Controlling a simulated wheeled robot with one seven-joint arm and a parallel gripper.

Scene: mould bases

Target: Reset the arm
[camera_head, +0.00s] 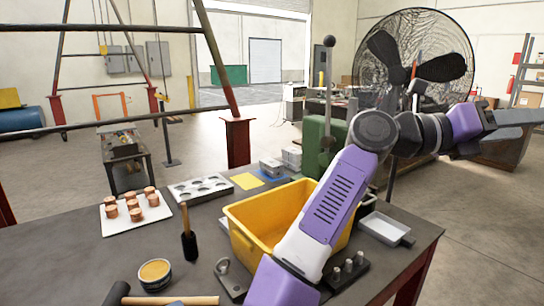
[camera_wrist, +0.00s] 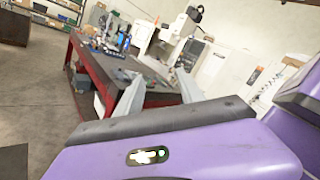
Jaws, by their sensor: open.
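My arm rises from the front of the workbench (camera_head: 60,262) over the yellow bin (camera_head: 240,215), bends at a raised elbow and reaches to the right. My gripper (camera_wrist: 159,76) is at the arm's far end, raised and clear of the workbench. In the wrist view its two grey fingers stand apart with nothing between them. In the head view the gripper is at the right edge and its fingertips are hard to make out. The mould plate (camera_head: 200,188) with round hollows and the copper pieces (camera_head: 136,203) on a white board lie on the workbench, away from my gripper.
A large black fan (camera_head: 385,60) stands behind the arm. A green press (camera_head: 318,140) stands at the workbench's back edge. A brush (camera_head: 188,245), a round tin (camera_head: 155,273) and a metal tray (camera_head: 385,229) are on the workbench. The wrist view shows another red-sided bench (camera_wrist: 88,90) beyond the fingers.

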